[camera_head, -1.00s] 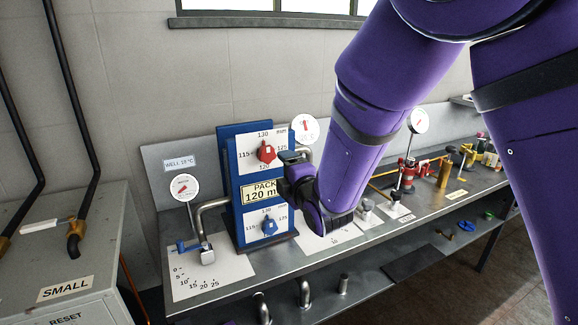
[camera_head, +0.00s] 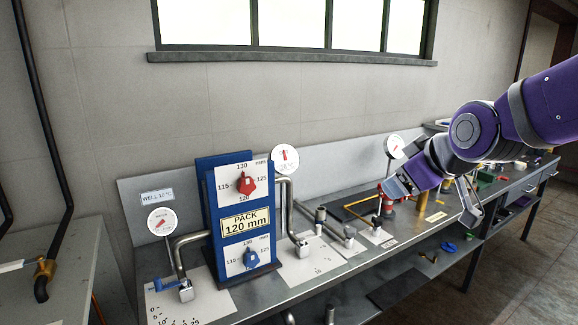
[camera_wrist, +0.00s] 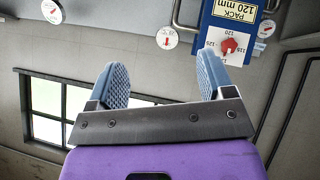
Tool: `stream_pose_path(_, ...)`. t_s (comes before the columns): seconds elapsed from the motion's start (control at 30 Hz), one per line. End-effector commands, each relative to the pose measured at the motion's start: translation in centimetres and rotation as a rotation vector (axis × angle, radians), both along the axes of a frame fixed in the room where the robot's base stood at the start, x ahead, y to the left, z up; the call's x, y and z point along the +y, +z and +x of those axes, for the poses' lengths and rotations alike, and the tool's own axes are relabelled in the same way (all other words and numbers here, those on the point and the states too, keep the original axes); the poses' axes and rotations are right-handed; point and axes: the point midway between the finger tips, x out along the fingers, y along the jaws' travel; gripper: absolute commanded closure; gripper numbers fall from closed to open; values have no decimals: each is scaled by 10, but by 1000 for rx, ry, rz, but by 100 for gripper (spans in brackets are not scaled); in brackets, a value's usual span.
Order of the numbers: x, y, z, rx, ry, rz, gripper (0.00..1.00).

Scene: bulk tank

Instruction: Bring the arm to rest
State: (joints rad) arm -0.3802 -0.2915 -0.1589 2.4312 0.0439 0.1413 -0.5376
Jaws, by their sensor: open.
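My purple arm (camera_head: 475,130) reaches in from the right in the head view, bent above the right part of the bench. In the wrist view my gripper (camera_wrist: 160,78) is open, its two blue-grey ribbed fingers wide apart with nothing between them. The wrist picture is upside down, with the wall and window beyond the fingers. In the head view the arm's end is clear of the blue panel (camera_head: 205,200), to its right. It hangs in front of a gauge and red fitting, hiding part of them; I cannot tell whether it touches anything.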

Motion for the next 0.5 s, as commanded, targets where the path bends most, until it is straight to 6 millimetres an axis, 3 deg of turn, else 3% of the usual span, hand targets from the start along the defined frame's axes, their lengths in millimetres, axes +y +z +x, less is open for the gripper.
stream_pose_path(0.2, -46, 14, -75, 177, -212, 107, 25)
stream_pose_path(0.5, -80, 15, -174, 373, -513, 196, 25)
